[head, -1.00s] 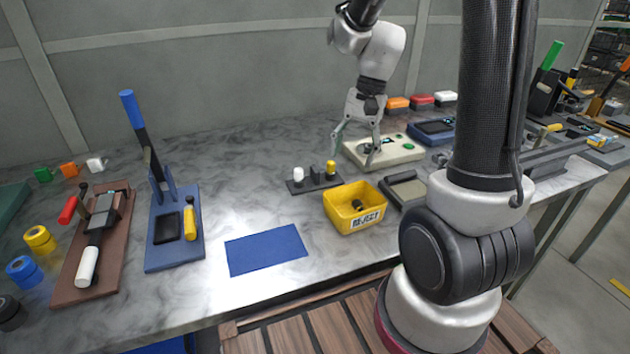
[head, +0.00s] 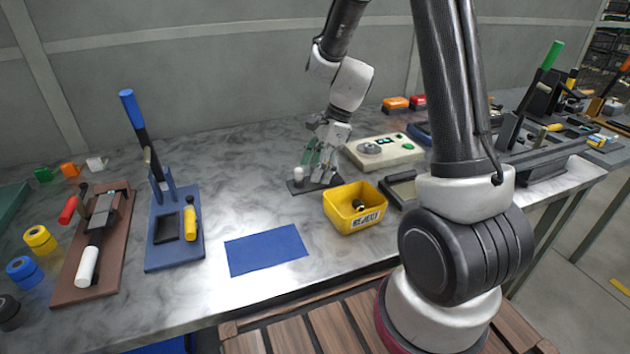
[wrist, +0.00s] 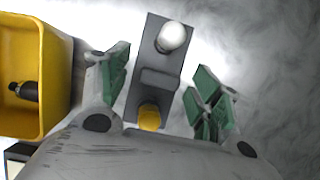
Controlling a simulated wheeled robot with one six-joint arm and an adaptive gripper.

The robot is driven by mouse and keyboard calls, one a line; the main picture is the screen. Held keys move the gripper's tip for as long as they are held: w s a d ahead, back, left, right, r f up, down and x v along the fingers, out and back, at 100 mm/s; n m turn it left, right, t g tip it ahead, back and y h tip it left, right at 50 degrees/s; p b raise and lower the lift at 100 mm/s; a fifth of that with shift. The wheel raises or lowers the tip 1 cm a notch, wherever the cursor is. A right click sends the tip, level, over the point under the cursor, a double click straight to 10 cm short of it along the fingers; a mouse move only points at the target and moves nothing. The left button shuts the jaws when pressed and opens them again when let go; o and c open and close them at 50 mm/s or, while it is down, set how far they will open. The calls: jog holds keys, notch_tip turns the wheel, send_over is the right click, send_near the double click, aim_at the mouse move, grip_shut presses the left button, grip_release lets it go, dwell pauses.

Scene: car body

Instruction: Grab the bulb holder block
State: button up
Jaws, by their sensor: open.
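The bulb holder block (wrist: 158,82) is a dark grey plate with a raised middle block, a white bulb (wrist: 172,37) at one end and a yellow piece (wrist: 150,116) at the other. In the head view its base (head: 300,187) lies on the bench behind the yellow bin, partly hidden by my gripper. My gripper (head: 318,170) is open and points down over the block. In the wrist view its green-padded fingers (wrist: 162,95) stand on either side of the plate, with visible gaps; whether they touch it I cannot tell.
The yellow REJECT bin (head: 348,221), with dark parts inside, stands close in front of the block. A pale tester (head: 398,150) is to the right. A blue mat (head: 266,250) lies front left. The bench left of the block is clear.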

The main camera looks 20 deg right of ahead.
jog(key=shift+a+f, duration=0.15)
jog(key=shift+f, duration=0.3)
jog(key=shift+c, duration=0.3)
grip_shut()
jog(key=shift+r, duration=0.1)
